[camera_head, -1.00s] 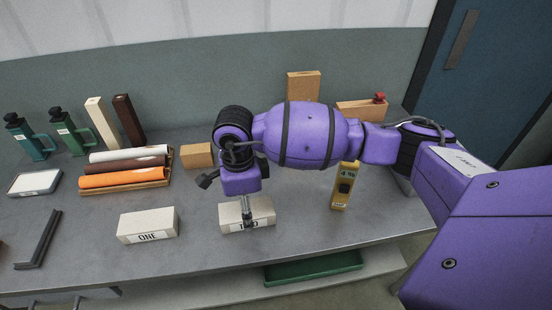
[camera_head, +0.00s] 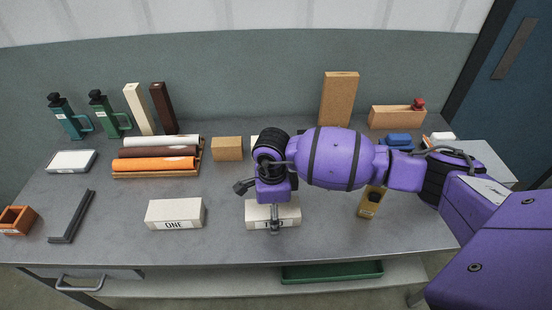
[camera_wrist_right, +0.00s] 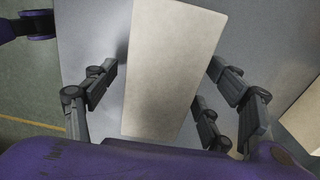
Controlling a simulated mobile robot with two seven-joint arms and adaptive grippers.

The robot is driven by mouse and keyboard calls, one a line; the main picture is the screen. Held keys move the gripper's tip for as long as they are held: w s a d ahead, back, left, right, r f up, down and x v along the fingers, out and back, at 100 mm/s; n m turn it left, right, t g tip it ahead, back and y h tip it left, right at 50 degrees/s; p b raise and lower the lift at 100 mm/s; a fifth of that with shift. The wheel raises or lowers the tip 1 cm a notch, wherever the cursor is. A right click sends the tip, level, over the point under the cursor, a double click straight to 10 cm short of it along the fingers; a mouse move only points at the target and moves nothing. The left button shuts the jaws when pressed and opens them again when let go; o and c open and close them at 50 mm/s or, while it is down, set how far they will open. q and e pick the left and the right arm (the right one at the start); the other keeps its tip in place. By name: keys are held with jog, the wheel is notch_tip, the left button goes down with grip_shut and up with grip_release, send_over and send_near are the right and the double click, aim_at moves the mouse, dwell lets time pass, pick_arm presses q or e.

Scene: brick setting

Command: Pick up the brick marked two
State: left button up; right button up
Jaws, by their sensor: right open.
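The brick marked two (camera_head: 290,213) is a pale block lying near the front of the grey table, its label partly covered by a finger of my right gripper (camera_head: 275,220). In the right wrist view the brick (camera_wrist_right: 172,65) lies between the spread fingers of my right gripper (camera_wrist_right: 163,88), with gaps showing on both sides. The gripper is open and pointed down over the brick. The brick marked one (camera_head: 174,211) lies to the left, apart from it.
A yellow tool (camera_head: 370,203) stands just right of the brick, partly hidden by my arm. Rolls on a wooden rack (camera_head: 156,174), a tan block (camera_head: 227,149) and a tall cork-coloured block (camera_head: 339,99) stand behind. A black angle piece (camera_head: 71,217) lies left. The table's front edge is close.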

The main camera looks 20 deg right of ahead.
jog(key=shift+w+r, duration=0.1)
jog(key=shift+w, duration=0.05)
jog(key=c, duration=1.6)
